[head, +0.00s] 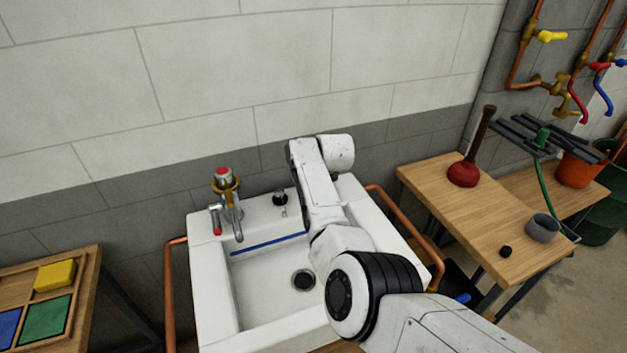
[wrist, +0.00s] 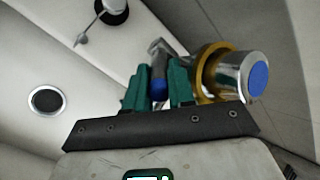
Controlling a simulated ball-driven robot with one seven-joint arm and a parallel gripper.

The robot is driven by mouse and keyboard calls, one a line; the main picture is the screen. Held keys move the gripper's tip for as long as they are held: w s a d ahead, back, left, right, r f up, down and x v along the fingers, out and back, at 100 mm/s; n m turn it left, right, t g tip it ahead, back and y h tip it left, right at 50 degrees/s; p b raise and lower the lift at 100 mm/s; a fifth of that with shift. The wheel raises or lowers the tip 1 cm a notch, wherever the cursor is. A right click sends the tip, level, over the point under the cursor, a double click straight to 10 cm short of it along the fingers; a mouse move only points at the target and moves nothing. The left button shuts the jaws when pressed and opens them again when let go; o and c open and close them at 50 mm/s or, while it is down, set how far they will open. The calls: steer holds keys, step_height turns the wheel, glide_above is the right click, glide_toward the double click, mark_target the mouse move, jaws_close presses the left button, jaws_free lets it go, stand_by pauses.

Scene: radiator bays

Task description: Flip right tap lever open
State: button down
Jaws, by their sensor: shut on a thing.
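The right tap (wrist: 222,75) fills the upper right of the wrist view, with a blue cap, a brass collar and a chrome body. Its lever (wrist: 158,86), chrome with a blue end, lies between the two teal fingers of my gripper (wrist: 156,78). The gripper is shut on the lever. In the head view my arm hides the right tap and the gripper. The left tap (head: 229,200), red-capped with a red-tipped lever, stands at the back left of the white sink (head: 204,285).
A plug on a chain (head: 280,197) lies on the sink's back ledge, and the drain (head: 303,281) is below. Copper rails (head: 169,290) flank the sink. A wooden bench (head: 490,225) with a plunger (head: 464,172) and grey cup (head: 542,228) stands right; a tray of coloured blocks (head: 94,270) is left.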

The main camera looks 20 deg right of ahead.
steer(key=shift+f, duration=0.1)
steer(key=c, duration=1)
jaws_free()
steer(key=shift+o, duration=0.2)
steer(key=shift+r, duration=0.25)
